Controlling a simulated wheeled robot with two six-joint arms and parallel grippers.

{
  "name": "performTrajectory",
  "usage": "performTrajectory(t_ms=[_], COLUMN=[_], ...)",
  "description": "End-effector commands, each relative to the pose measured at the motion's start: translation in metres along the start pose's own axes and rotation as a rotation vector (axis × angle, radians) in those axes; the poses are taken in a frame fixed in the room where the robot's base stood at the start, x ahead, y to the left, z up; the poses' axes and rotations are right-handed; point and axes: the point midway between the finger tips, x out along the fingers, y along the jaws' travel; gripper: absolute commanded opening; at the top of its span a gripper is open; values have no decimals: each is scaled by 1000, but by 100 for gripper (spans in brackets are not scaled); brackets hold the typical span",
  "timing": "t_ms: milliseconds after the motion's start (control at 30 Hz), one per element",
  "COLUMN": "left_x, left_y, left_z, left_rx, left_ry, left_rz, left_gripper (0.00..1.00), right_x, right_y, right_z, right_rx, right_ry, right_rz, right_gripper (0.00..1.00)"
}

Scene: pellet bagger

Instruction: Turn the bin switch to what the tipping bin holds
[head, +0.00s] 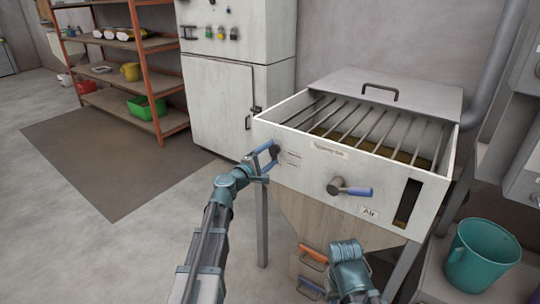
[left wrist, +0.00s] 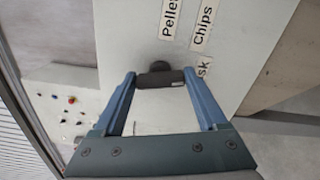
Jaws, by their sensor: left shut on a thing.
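The tipping bin (head: 290,122) is a pale box with bars across its open top. Brownish material (head: 345,138) shows between the bars, too small to identify surely. The dark bin switch (left wrist: 160,76) is on the bin's front at the left end. My left gripper (head: 268,158) is shut on it, with blue fingers at both ends of its bar in the left wrist view. Labels beside it read "Pellet…" (left wrist: 171,18), "Chips" (left wrist: 203,25) and one partly hidden, ending "sk" (left wrist: 204,67). Which label the switch points at, I cannot tell. My right gripper does not show.
Orange (head: 313,256) and blue (head: 311,287) handles sit below on the hopper. A teal bucket (head: 482,255) stands right. A cabinet (head: 225,105) and shelf rack (head: 130,97) stand behind; the left floor is clear.

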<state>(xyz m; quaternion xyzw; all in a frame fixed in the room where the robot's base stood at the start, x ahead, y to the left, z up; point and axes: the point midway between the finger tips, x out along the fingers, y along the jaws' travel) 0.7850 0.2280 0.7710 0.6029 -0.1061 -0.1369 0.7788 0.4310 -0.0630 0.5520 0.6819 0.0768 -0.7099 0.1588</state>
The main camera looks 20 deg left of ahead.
Motion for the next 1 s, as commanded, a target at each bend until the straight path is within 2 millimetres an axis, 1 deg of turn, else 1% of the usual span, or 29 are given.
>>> performTrajectory(t_ms=[200, 400, 700, 1000], left_x=[-1, -1, -1, -1], left_y=[-2, -2, -2, -2], left_z=[1, 1, 1, 1], left_rx=[140, 221, 271, 274], left_ry=[-1, -1, -2, -2], left_rz=[-2, -2, -2, -3], left_gripper=[19, 19, 20, 19], right_x=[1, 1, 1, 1], right_y=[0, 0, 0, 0], right_z=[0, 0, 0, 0], right_rx=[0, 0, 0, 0], right_ry=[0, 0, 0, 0], right_rz=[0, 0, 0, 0], right_gripper=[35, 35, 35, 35])
